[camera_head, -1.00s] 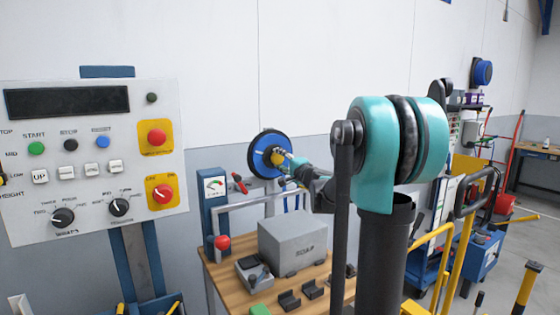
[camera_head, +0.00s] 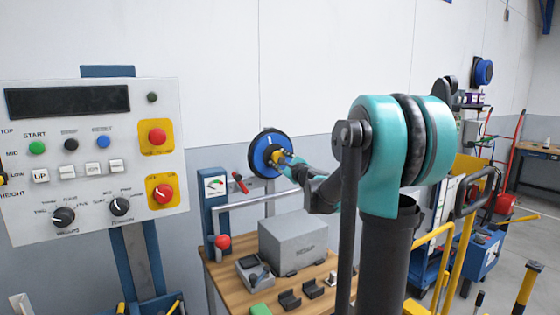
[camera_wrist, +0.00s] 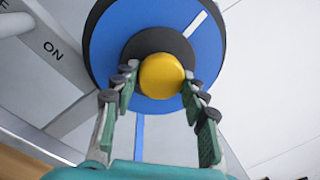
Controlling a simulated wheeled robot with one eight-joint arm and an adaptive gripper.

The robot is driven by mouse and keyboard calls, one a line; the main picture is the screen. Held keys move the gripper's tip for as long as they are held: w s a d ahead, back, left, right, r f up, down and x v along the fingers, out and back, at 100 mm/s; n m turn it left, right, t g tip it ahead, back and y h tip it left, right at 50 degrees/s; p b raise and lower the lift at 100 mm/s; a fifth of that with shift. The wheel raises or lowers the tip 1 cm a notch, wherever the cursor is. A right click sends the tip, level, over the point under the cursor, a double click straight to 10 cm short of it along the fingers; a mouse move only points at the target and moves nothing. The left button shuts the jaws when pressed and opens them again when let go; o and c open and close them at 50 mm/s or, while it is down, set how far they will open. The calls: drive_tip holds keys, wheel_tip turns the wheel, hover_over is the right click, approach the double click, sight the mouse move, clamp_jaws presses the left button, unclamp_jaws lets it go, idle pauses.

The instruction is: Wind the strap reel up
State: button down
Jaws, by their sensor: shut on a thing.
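The strap reel (camera_head: 260,157) is a blue disc with a black rim, held upright in front of the wall. It also fills the upper wrist view (camera_wrist: 112,45), with a white mark at upper right and a dark hub. A yellow knob (camera_wrist: 160,76) sits at the middle of the hub. My gripper (camera_head: 284,160) is at the reel's face with its fingers on both sides of the knob, shut on it. A blue strap (camera_wrist: 139,137) hangs below the disc in the wrist view. My fingers hide part of the hub.
A control panel (camera_head: 100,205) with buttons and knobs stands at left. Below the reel is a wooden bench (camera_head: 235,288) with a grey box (camera_head: 290,238) and small parts. A gauge post (camera_head: 215,202) stands left of the reel. Yellow rails and a blue cart (camera_head: 478,260) are at right.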

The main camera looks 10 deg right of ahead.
drive_tip(key=shift+m, duration=1.7)
drive_tip(key=c, duration=0.8)
unclamp_jaws()
drive_tip(key=shift+c, duration=0.2)
drive_tip(key=shift+s, duration=0.1)
drive_tip(key=r+v, duration=0.1)
drive_tip(key=v, duration=1)
drive_tip(key=shift+s+f, duration=0.4)
drive_tip(key=shift+f, duration=0.05)
drive_tip(key=shift+s, duration=0.1)
